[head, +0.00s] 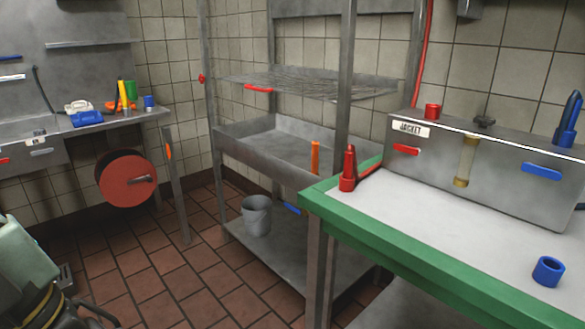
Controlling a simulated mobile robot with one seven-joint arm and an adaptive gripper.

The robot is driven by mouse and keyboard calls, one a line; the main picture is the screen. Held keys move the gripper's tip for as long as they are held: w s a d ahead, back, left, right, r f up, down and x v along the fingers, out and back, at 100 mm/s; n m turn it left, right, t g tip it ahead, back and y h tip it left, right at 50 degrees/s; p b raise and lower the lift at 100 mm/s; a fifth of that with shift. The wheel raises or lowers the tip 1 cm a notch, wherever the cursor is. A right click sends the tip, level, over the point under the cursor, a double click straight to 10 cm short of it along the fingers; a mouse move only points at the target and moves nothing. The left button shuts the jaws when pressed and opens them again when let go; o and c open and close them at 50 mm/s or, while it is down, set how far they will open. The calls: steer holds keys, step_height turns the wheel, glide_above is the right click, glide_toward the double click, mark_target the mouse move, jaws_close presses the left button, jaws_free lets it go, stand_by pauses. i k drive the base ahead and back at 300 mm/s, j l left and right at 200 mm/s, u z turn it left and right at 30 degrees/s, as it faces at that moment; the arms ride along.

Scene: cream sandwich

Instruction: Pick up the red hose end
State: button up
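The red hose end (348,170) stands upright at the back left corner of the green-edged table (465,210). It has a wider base and a narrower top. A piece of red hose (370,169) runs from its base toward the steel box marked JACKET.
A blue ring (549,270) lies at the table's front right. A steel post (345,75) rises just behind the hose end. A bucket (257,216) sits on the low shelf.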

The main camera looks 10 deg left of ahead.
mark_target(349, 162)
steer(key=i+j, duration=0.15)
steer(key=j, duration=0.15)
steer(key=i+j, duration=0.15)
steer(key=j, duration=0.15)
steer(key=i+j+z, duration=0.1)
steer(key=j, duration=0.2)
steer(key=i+j, duration=0.2)
steer(key=j, duration=0.1)
